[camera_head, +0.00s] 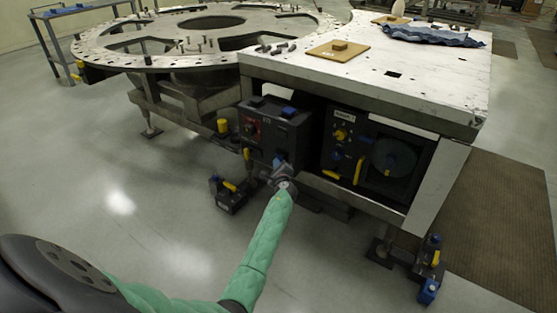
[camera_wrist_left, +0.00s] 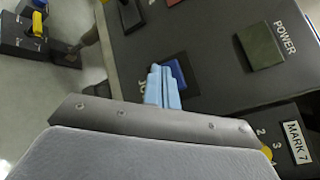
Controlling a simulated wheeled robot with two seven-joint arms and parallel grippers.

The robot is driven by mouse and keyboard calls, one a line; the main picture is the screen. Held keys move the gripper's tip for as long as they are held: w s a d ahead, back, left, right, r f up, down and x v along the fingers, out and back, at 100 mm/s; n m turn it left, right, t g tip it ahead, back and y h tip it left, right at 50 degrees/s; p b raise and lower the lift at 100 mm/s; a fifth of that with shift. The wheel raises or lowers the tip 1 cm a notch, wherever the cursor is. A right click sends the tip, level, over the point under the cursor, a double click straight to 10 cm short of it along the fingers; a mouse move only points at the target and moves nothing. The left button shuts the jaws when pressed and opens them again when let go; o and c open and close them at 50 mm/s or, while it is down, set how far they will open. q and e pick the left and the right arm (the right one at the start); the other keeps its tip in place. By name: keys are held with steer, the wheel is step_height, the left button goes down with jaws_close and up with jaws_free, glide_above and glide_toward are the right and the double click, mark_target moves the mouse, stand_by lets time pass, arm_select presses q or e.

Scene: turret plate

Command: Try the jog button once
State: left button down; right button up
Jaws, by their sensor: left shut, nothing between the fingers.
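The jog button is a blue square (camera_wrist_left: 178,73) on a dark control panel (camera_wrist_left: 205,60) in the left wrist view. Its label is partly hidden, with only "JO" showing. My left gripper's light blue fingers (camera_wrist_left: 163,84) are shut together and empty, right beside the button and covering part of it. I cannot tell whether they touch it. In the head view my left gripper (camera_head: 279,164) is at the lower front of the dark control box (camera_head: 262,140) under the table. The button is not clear there. My right gripper is not in view.
A dark green POWER button (camera_wrist_left: 260,46) is on the same panel, with a MARK 7 label (camera_wrist_left: 298,143) nearby. A second unit with a round dial (camera_head: 393,158) stands to the right. A small black pedal box (camera_head: 230,195) is on the floor. The left floor is open.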

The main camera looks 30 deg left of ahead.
arm_select(q)
steer(key=shift+s, duration=0.65)
steer(key=shift+s, duration=0.1)
steer(key=s, duration=0.1)
steer(key=s+p, duration=0.1)
steer(key=s, duration=0.1)
steer(key=s+p, duration=0.1)
steer(key=shift+s+a, duration=0.25)
steer(key=shift+s, duration=0.15)
stand_by(0.7)
